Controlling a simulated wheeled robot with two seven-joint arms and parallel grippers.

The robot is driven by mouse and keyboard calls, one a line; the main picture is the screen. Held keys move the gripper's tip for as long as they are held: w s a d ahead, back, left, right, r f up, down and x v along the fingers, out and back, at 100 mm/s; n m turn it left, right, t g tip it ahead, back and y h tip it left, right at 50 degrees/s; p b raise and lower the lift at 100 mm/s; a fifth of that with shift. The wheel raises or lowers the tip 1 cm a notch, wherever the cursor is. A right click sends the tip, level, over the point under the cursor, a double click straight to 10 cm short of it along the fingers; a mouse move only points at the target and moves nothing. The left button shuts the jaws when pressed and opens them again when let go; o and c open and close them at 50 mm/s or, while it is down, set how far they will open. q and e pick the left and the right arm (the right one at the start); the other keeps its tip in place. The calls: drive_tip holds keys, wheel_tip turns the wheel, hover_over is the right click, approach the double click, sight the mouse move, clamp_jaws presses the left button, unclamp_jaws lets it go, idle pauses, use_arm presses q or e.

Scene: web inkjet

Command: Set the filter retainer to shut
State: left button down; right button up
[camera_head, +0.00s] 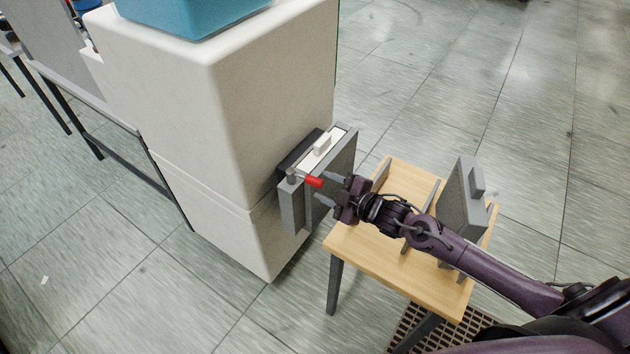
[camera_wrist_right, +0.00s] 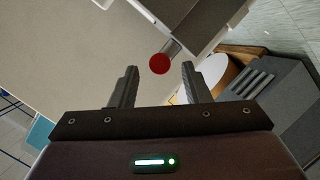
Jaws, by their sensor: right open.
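The retainer lever has a red knob (camera_head: 314,181) on a short metal arm (camera_head: 297,175), at the near upper corner of a grey filter housing (camera_head: 293,208). The housing is on the side of a large cream machine (camera_head: 262,85). A white filter (camera_head: 325,150) with a raised handle sits in the housing. My right gripper (camera_head: 321,187) is open, its fingertips close to the red knob. In the right wrist view, the red knob (camera_wrist_right: 160,64) shows between the open fingertips (camera_wrist_right: 160,70); I cannot tell whether they touch it. My left gripper is not in view.
A wooden stand (camera_head: 350,245) with grey dividers is under my right arm. A grey filter (camera_head: 460,200) with a handle stands upright on it. A blue box (camera_head: 195,18) is on top of the machine. Open tiled floor (camera_head: 470,70) lies behind.

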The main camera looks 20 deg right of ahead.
sight(321, 185)
drive_tip(key=shift+x, duration=2.3)
drive_tip(key=shift+c, duration=0.3)
clamp_jaws()
